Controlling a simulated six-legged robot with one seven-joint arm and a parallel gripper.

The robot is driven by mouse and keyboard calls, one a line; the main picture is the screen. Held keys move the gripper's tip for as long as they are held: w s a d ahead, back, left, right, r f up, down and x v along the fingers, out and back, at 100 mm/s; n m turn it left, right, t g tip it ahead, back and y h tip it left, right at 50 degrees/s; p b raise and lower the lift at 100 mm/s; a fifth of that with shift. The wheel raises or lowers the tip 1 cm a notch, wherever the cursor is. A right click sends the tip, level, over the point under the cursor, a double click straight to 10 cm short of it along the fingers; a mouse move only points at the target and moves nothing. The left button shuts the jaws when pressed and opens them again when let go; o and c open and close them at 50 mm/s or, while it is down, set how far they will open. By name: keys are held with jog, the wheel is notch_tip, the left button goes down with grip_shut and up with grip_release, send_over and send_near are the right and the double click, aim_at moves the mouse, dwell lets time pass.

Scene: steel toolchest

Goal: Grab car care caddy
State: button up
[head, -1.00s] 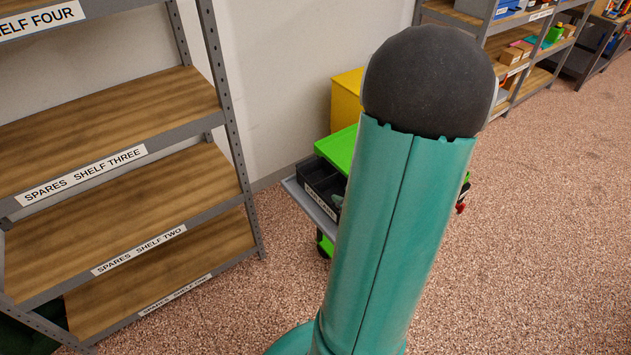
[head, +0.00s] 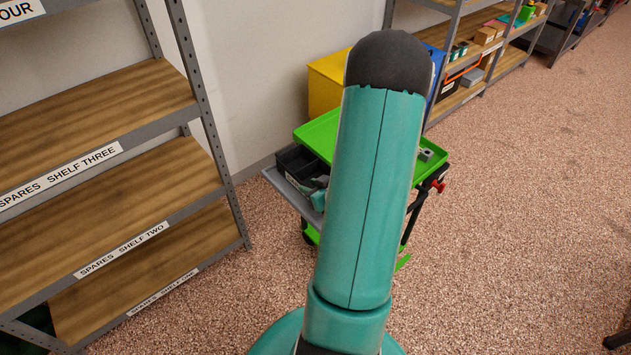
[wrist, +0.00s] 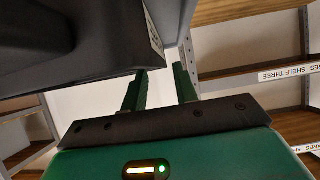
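A black open caddy (head: 298,162) sits on a grey side tray at the left of the green cart, partly hidden by my arm in the head view. In the wrist view a large dark body with a white label on its edge, seemingly the caddy (wrist: 75,45), fills the upper left, close to the fingers. My gripper (wrist: 160,84) is open. Its two green fingers stand apart with only pale wall between them. In the head view my arm hides most of the gripper.
The green cart (head: 318,132) has a grey side tray (head: 285,190) and a red knob (head: 438,186). A yellow box (head: 324,88) stands behind it. The spares shelves (head: 110,190) at left look empty. Stocked shelving (head: 495,55) stands at the back right. The floor at right is open.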

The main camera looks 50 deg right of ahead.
jog(key=x, duration=0.3)
jog(key=shift+w+f, duration=0.1)
jog(key=shift+w, duration=0.25)
jog(key=shift+c, duration=0.4)
grip_shut()
